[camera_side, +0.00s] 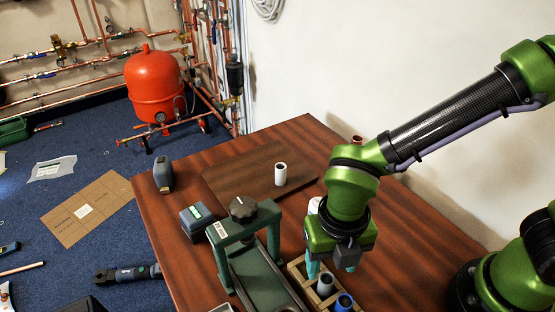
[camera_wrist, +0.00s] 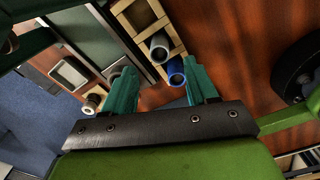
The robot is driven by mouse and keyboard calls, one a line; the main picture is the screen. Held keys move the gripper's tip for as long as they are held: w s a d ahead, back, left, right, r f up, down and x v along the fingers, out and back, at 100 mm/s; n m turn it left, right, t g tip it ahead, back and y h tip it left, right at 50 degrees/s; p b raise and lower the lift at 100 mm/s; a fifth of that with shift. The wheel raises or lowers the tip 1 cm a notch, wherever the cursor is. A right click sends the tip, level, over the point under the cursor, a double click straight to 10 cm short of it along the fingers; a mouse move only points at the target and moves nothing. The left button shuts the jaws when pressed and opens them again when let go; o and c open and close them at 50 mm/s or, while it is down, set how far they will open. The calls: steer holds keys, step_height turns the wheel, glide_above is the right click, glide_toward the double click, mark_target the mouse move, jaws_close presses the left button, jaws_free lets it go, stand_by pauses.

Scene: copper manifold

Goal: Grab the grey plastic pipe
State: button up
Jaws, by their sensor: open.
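The grey plastic pipe (camera_side: 325,285) stands upright in a wooden compartment rack (camera_side: 296,268) at the front of the table. A blue pipe (camera_side: 344,302) stands beside it, nearer the camera. My gripper (camera_side: 331,268) is open and empty, pointing down over the rack, close to the pipes. In the wrist view, the grey pipe (camera_wrist: 159,47) and blue pipe (camera_wrist: 177,72) both appear between the spread teal fingers (camera_wrist: 159,66). The grey pipe lies just beyond the fingertips; I cannot tell the exact height gap.
A green clamp frame (camera_side: 236,235) stands left of the rack. A white pipe (camera_side: 280,175) stands on a wooden board (camera_side: 235,178). A white object (camera_side: 314,205) is partly hidden behind my gripper. Two grey-blue tools (camera_side: 163,174) sit at the table's left. The right tabletop is mostly clear.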

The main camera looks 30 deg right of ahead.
mark_target(327, 280)
steer(key=shift+w+f, duration=0.1)
steer(key=shift+f, duration=3.1)
steer(key=shift+c, duration=0.2)
jaws_close()
